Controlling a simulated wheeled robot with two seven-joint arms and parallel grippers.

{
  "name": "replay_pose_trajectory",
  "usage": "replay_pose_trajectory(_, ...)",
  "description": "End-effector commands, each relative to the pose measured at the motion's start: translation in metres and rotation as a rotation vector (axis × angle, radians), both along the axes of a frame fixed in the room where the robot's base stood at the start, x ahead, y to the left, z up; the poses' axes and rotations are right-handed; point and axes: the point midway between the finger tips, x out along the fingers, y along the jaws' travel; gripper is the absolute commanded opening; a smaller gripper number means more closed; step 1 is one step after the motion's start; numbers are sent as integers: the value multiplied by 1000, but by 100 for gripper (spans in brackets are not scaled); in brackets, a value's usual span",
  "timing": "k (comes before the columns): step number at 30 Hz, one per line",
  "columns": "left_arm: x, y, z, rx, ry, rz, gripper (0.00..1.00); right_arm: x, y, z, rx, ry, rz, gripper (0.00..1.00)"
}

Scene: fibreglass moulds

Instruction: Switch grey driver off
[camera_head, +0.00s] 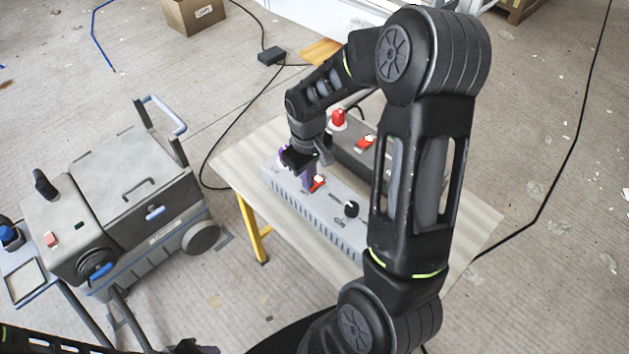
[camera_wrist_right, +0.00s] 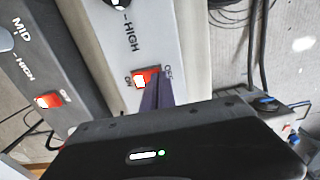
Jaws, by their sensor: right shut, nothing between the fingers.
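A light grey driver box (camera_head: 335,212) lies on the table, with a black knob (camera_head: 351,208) and a red-and-white rocker switch (camera_head: 319,182). In the wrist view the switch (camera_wrist_right: 143,78) sits between its ON and OFF marks. My right gripper (camera_head: 308,184) is shut and empty, pointing down at this switch. Its purple fingertips (camera_wrist_right: 161,78) are at the OFF side, partly covering the switch; contact is unclear. My left gripper (camera_head: 192,347) barely shows at the bottom edge.
The pale table (camera_head: 262,150) has yellow legs and bare board around the boxes. A grey wheeled machine (camera_head: 130,180) with handles stands to the left. Black cables (camera_head: 230,130) run across the floor. A cardboard box (camera_head: 193,14) is at the back.

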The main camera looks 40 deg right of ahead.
Motion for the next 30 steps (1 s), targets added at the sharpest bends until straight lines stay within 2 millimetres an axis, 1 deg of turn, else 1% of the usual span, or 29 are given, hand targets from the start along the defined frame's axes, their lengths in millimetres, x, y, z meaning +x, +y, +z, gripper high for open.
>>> replay_pose_trajectory(5,0,0,-3,0,0,0,36,0,0,-4,0,0,0,0)
replay_pose_trajectory(11,0,0,2,0,0,0,36,0,0,2,0,0,0,0)
replay_pose_trajectory(30,0,0,44,0,0,0,36,0,0,58,0,-1,0,0)
